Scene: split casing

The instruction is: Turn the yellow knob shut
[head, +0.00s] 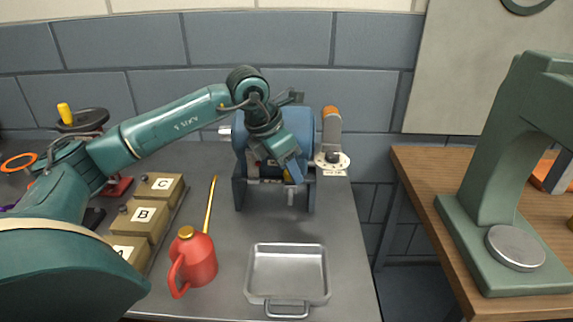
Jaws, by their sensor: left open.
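The blue casing (301,122) stands in a dark frame at the back of the grey bench. A small yellow part (288,177), likely the yellow knob, shows low on the casing's front, mostly hidden behind my left gripper. My left gripper (291,172) is open, pointing down in front of the casing at this yellow part. I cannot tell whether the fingers touch it. My right gripper is not in view.
A red oil can (196,262) with a long spout and a metal tray (286,272) stand in front. An orange-handled lever (331,117) is right of the casing. Boxes marked C (161,186) and B (144,215) are left. A green press (490,190) stands on the wooden table.

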